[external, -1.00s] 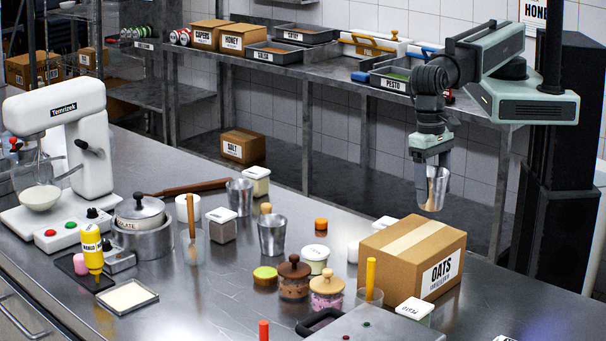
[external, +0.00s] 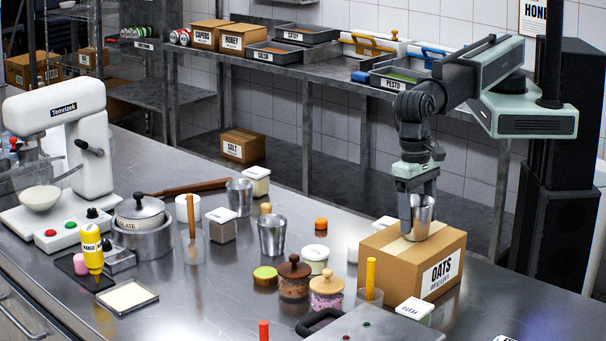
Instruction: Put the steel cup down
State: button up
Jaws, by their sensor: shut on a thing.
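The steel cup (external: 424,224) is upright in the external view, at the top of the cardboard OATS box (external: 440,275). My gripper (external: 418,205) points down and is shut on the cup, with a dark finger across its near side. The cup's base overlaps the box's top in the picture; I cannot tell whether it touches it. Two other steel cups stand on the steel counter to the left, one (external: 271,236) in the middle and one (external: 240,196) farther back.
Jars with wooden lids (external: 327,291), a glass with a yellow stick (external: 370,280) and a white-lidded tub (external: 414,309) crowd the box's near side. A white mixer (external: 85,150) stands far left. Bare counter (external: 215,290) lies left of the jars.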

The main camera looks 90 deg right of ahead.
jog(key=shift+f, duration=0.15)
jog(key=shift+c, duration=0.2)
jog(key=o, duration=1.4)
jog(key=shift+o, duration=0.2)
notch_tip(320, 180, up, 12)
jog(key=d+p, duration=0.1)
jog(key=p, duration=1.1)
jog(key=shift+w, duration=0.45)
